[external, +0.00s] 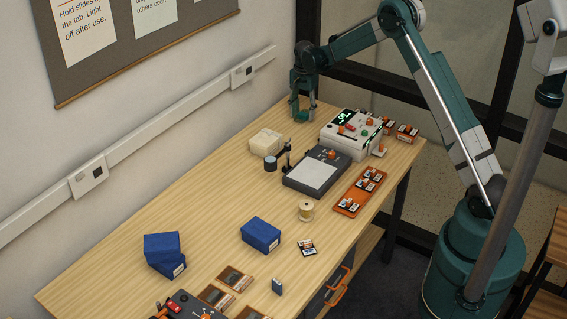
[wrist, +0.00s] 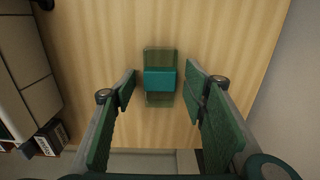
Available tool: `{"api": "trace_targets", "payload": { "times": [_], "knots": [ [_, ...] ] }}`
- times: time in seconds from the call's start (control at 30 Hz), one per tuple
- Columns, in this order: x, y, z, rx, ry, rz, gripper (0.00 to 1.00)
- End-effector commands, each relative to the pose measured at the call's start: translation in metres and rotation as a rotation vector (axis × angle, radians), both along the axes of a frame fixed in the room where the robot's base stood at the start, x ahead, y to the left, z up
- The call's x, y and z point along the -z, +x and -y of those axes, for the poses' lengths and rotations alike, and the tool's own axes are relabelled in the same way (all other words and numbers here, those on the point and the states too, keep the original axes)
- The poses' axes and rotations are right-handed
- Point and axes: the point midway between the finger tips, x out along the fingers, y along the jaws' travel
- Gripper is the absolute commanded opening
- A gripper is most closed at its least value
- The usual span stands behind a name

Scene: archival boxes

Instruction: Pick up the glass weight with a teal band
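The glass weight, a greenish clear block (wrist: 159,56) with a teal band around its middle, lies on the wooden table in the wrist view. My gripper (wrist: 161,84) is open above it, one green-padded finger to each side. Gaps of bare wood show between the block and both fingers, and nothing is held. In the external view my gripper (external: 303,108) points down at the far end of the table; I cannot make out the weight there.
A white device with lit displays (external: 350,131) stands close to the right of my gripper. A cream box (external: 265,142), a dark grey pad (external: 317,172) and an orange tray (external: 346,209) are nearer. A wall borders the table's left.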

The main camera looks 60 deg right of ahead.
Motion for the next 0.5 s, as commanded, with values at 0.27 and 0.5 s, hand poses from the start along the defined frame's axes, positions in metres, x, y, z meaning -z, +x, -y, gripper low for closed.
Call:
{"api": "trace_targets", "payload": {
  "times": [0.27, 0.5],
  "knots": [
    [-0.0002, 0.0000, 0.0000, 0.000, 0.000, 0.000, 0.12],
    [-0.0008, 0.0000, 0.0000, 0.000, 0.000, 0.000, 0.12]
  ]
}}
